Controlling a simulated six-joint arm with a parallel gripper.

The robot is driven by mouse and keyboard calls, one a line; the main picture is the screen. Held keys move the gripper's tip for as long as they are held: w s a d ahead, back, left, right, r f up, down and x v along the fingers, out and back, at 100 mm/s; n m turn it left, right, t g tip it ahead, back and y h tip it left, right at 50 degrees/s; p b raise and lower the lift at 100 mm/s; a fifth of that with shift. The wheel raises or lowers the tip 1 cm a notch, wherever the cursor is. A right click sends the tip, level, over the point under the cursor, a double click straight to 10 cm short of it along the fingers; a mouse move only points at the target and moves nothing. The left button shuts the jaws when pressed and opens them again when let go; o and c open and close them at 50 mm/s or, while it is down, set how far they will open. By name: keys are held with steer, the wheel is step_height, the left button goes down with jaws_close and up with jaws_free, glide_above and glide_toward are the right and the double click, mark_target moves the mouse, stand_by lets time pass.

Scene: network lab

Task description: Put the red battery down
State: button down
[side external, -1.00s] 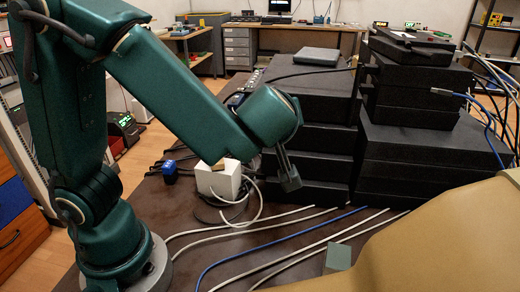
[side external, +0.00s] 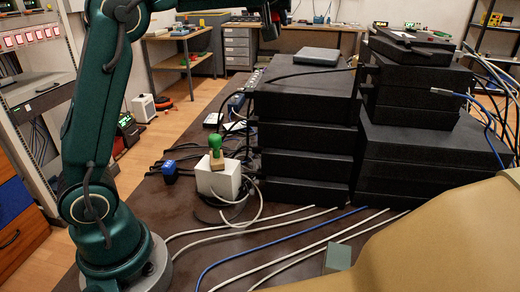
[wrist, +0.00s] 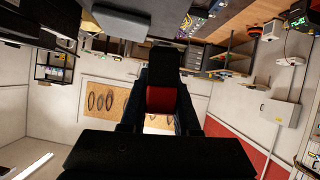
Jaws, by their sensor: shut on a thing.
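The red battery shows in the wrist view as a red block (wrist: 161,99) between the dark jaws of my gripper (wrist: 161,88). My gripper is shut on it. The jaws cover part of it, so its full shape is hidden. In the side external view my gripper is at the top edge, mostly cut off, with the red battery not visible there. It is high above the table, level in the picture with the back benches. The wrist view looks out at the room and walls, tipped over, not down at the table.
Stacked black boxes (side external: 305,150) fill the table's middle and right. Cables cross the front. A tan rounded shape (side external: 450,235) blocks the front right.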

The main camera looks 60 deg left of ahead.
steer(key=s+a+n+g+y, duration=0.2)
steer(key=s+a, duration=0.1)
steer(key=a, duration=0.5)
steer(key=n+g+y, duration=0.1)
steer(key=n+g, duration=0.1)
glide_above(196, 151)
step_height(196, 151, down, 27)
steer(key=shift+g, duration=0.3)
steer(key=shift+f, duration=3.05)
steer(key=shift+f, duration=0.55)
steer(key=c, duration=0.6)
jaws_free()
steer(key=shift+o, duration=0.2)
